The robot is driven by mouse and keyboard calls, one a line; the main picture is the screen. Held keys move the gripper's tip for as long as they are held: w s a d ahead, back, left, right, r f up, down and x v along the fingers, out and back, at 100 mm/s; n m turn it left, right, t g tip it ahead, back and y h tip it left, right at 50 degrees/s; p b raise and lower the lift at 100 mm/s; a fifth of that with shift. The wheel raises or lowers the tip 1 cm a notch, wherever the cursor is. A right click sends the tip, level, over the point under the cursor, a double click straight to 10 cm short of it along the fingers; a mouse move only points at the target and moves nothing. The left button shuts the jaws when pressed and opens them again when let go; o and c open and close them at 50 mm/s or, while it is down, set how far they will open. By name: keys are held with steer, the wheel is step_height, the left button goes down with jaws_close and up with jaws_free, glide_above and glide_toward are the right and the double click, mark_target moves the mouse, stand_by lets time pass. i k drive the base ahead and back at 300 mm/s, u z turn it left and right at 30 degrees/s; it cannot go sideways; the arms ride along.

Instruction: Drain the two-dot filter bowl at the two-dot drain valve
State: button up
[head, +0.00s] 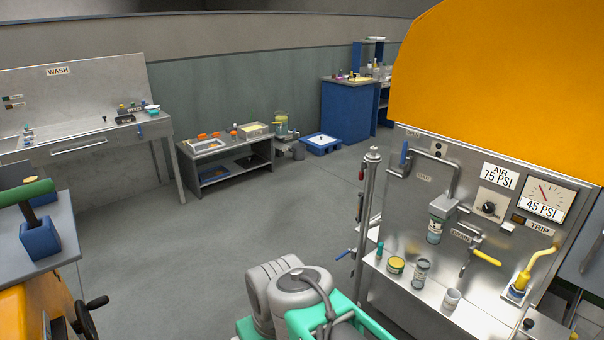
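A small filter bowl (435,231) with a grey head hangs under the bent metal pipe on the steel panel. A plate (438,149) with dark marks sits above it, but its dots are too small to count. A small label, apparently reading DRAIN (461,236), is right of the bowl. A valve with a yellow handle (487,257) points down to the right below that label. I cannot tell which valve carries two dots, or whether it is open. My grey arm links (291,291) show at the bottom; my gripper is not visible.
Jars (421,271) and a cup (452,299) stand on the steel ledge. A blue-handled valve (404,154) is upper left on the panel. A vertical pipe (364,220) stands left of it. A yellow lever (541,255) rises at right. Gauge reads 45 PSI (544,200). Floor at left is clear.

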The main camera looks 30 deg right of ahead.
mark_target(471, 249)
steer(key=z, duration=0.85)
steer(key=i, duration=0.7)
steer(key=u, duration=0.3)
